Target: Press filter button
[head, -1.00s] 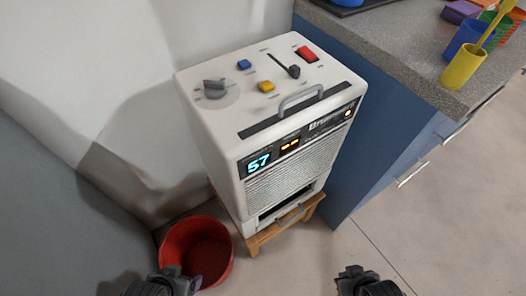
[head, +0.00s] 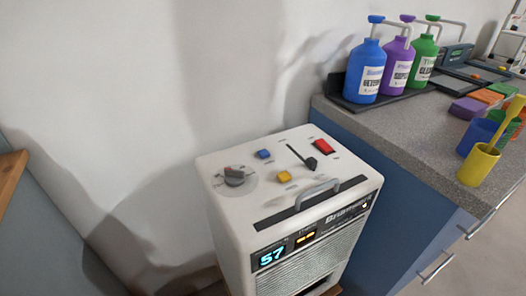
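A white dehumidifier-like machine (head: 290,210) stands in the middle of the head view. Its top carries a grey knob (head: 235,176), a blue button (head: 264,154), a yellow button (head: 284,176), a black slider (head: 309,161) and a red switch (head: 322,146). I cannot read which of these is the filter button. A grey handle (head: 317,190) sits at the top's front edge. The front display (head: 272,257) shows 57 in blue, with an amber display (head: 305,238) beside it. Neither of my grippers is in view.
A blue cabinet with a grey counter (head: 400,125) stands close on the machine's right. Blue (head: 364,70), purple (head: 397,65) and green (head: 424,60) pump bottles, sponges (head: 468,108) and a yellow cup (head: 478,165) are on it. A white wall is behind the machine.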

